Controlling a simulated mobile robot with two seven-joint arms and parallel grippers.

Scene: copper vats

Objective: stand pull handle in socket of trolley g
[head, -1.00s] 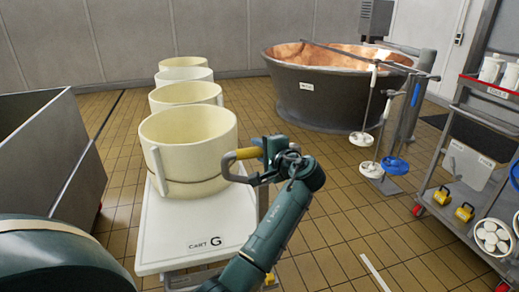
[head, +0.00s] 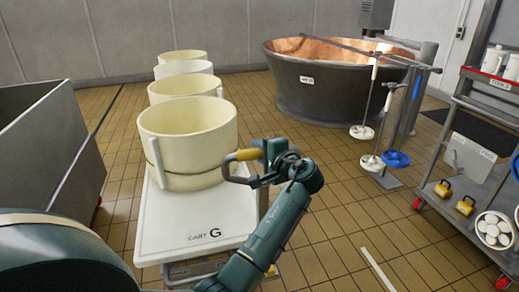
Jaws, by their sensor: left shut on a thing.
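Cart G (head: 190,225) is a white-topped trolley marked "CART G", low in the middle of the head view. A large cream tub (head: 180,150) stands on it. My left gripper (head: 262,153) is shut on the pull handle (head: 229,168), a grey loop with a yellow grip. The handle is held above the cart, in front of the tub's right side in the picture; I cannot tell whether they touch. I cannot make out the socket. My right gripper is not in view.
More cream tubs (head: 183,67) stand in a row behind. A grey tank (head: 45,150) is at left, a copper-lined vat (head: 320,100) at the back. A stand with hanging tools (head: 378,182) and a shelf trolley (head: 470,190) are at right. Tiled floor between is clear.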

